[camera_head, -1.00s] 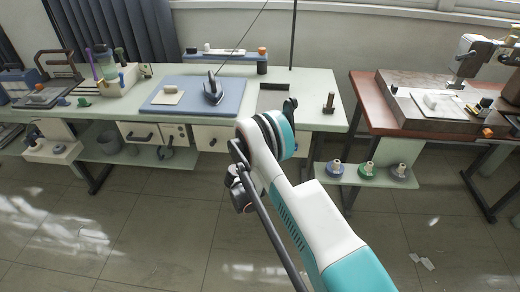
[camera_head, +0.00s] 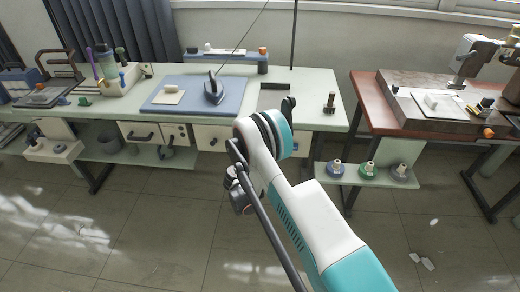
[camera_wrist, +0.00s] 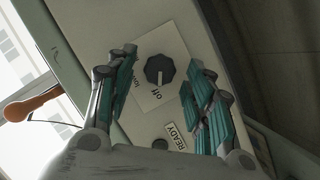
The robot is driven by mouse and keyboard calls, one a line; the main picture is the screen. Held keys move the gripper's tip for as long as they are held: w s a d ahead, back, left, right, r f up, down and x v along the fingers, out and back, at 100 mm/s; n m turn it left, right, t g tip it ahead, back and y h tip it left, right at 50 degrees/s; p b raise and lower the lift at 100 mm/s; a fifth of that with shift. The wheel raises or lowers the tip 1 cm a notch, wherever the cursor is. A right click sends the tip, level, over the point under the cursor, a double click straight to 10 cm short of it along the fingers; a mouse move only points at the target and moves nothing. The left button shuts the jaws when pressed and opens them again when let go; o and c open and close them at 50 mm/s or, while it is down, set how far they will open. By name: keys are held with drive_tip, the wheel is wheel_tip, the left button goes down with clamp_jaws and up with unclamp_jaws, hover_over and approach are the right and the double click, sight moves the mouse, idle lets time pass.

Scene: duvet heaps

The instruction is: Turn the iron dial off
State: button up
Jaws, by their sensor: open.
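The dial (camera_wrist: 160,70) is a round dark grey knob on a pale square plate in the wrist view. The word "off" is printed just below it, and another small label is at its lower left. A light mark on the knob's lower part appears to point toward "off". A "READY" label (camera_wrist: 178,137) is further down the panel. My gripper (camera_wrist: 161,66) is open, with one teal finger on each side of the dial. I see gaps between the fingers and the knob. In the head view the fingers and dial are hidden behind my arm. An iron (camera_head: 213,92) stands on a blue mat (camera_head: 235,88).
A pale workbench (camera_head: 318,115) carries the mat, with drawers (camera_head: 140,133) below. A brown table (camera_head: 365,100) with a machine is at the right, and spools sit on a low shelf (camera_head: 350,180). An orange-handled item (camera_wrist: 32,105) is left in the wrist view.

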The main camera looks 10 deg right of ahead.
drive_tip(key=v, duration=0.6)
drive_tip(key=shift+s, duration=0.15)
drive_tip(key=shift+r, duration=0.15)
